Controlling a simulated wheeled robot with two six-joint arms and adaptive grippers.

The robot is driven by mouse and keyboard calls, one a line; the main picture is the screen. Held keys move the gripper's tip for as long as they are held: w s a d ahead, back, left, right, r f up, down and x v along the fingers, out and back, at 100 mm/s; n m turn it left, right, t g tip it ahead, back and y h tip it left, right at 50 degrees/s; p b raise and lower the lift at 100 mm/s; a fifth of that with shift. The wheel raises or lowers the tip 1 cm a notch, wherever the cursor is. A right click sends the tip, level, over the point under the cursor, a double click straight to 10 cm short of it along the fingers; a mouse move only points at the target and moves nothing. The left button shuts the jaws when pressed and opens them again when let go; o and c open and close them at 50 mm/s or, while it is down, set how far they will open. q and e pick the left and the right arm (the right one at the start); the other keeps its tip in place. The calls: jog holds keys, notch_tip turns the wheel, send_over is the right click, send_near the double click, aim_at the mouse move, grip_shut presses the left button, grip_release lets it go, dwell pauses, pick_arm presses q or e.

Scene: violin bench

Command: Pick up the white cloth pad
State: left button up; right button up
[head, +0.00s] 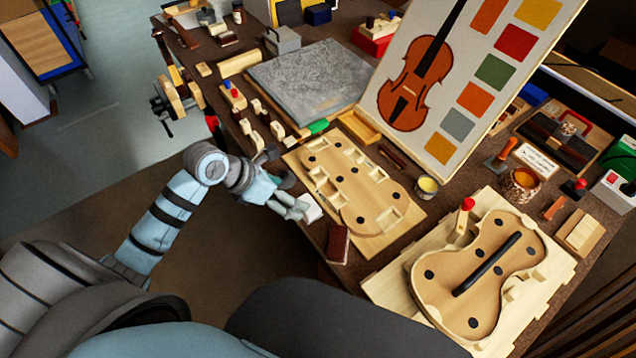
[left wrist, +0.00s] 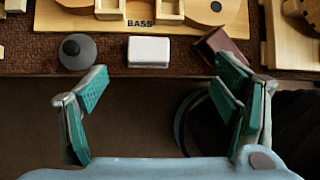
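The white cloth pad (head: 312,207) lies at the table's front edge, in front of the wooden form board. In the left wrist view the pad (left wrist: 149,51) is a small white block, near the middle and beyond the fingertips. My left gripper (head: 296,207) is just left of the pad in the head view. In the left wrist view my left gripper (left wrist: 160,85) is open, with green finger pads set wide and nothing between them. The gripper and pad look apart there. My right gripper is not in view.
A dark red block (head: 338,243) lies just right of the pad. A grey round knob (left wrist: 77,50) stands left of it. The wooden form board (head: 400,228) marked BASS lies behind. A second violin form (head: 478,270) is farther right. Free space lies before the table edge.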

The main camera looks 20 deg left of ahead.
pick_arm(q)
jog(key=shift+m+y, duration=0.3)
jog(key=shift+y, duration=0.2)
jog(key=x, duration=0.3)
jog(key=b+x, duration=0.1)
jog(key=x, duration=0.3)
jog(key=a+b+x, duration=0.1)
jog(key=x, duration=0.3)
jog(key=shift+d+f, duration=0.1)
jog(key=shift+f, duration=0.35)
jog(key=shift+w+d+f+b, duration=0.1)
jog(key=shift+w+f+b, duration=0.05)
jog(key=shift+f+b, duration=0.15)
jog(key=shift+w+d, duration=0.1)
jog(key=shift+r, duration=0.1)
jog(key=c, duration=1.2)
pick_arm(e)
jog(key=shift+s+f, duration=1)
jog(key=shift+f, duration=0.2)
